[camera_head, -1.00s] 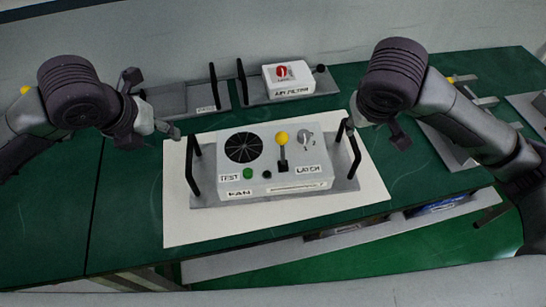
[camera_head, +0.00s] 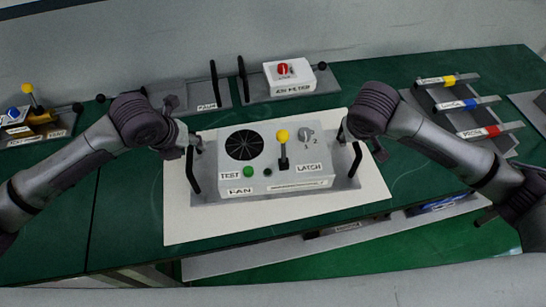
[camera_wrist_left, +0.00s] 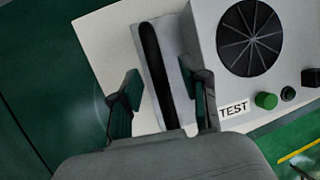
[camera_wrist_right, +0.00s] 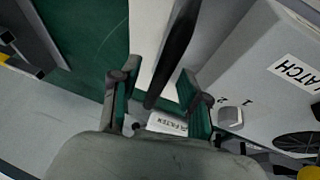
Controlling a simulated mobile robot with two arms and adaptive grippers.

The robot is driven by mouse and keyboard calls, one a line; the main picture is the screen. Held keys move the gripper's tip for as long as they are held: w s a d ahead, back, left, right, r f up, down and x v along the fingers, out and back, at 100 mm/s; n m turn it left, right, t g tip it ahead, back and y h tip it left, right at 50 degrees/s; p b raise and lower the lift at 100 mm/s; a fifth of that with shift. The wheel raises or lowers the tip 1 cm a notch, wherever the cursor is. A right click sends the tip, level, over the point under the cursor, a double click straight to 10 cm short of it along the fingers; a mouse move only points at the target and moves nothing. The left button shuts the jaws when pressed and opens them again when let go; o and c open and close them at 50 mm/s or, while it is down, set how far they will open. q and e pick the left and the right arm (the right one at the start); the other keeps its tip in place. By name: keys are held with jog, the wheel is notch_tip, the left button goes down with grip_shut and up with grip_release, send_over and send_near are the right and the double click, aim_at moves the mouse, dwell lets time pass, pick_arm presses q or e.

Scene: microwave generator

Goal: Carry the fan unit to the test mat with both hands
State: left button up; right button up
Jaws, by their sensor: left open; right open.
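The fan unit (camera_head: 270,160) is a grey box on a grey tray with a black handle at each end. It has a round black fan grille, a green button and a yellow-tipped lever. It rests on the white test mat (camera_head: 215,232). My left gripper (camera_head: 190,140) is open at the left handle (camera_head: 193,172); in the left wrist view the fingers (camera_wrist_left: 162,100) stand on either side of that handle (camera_wrist_left: 157,70). My right gripper (camera_head: 362,137) is open at the right handle (camera_head: 355,160); in the right wrist view its fingers (camera_wrist_right: 155,98) flank the handle (camera_wrist_right: 172,50).
An air filter unit (camera_head: 290,77) and an empty-looking tray (camera_head: 200,97) stand at the back. A rack with yellow, blue and red parts (camera_head: 465,105) is at the right. A small unit with a yellow-tipped lever (camera_head: 35,122) sits at the left. The green table's front edge is close to the mat.

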pick_arm(q)
jog(key=shift+w+d+f, duration=0.1)
jog(key=shift+w+f, duration=0.1)
jog(key=shift+f, duration=0.25)
pick_arm(e)
jog(key=shift+w+d+f, duration=0.1)
jog(key=shift+w+f, duration=0.1)
jog(key=shift+f, duration=0.25)
pick_arm(q)
grip_shut()
pick_arm(e)
grip_shut()
pick_arm(q)
jog(key=shift+w+r, duration=0.15)
jog(key=shift+r, duration=0.15)
pick_arm(e)
jog(key=shift+w+r, duration=0.15)
jog(key=shift+r, duration=0.15)
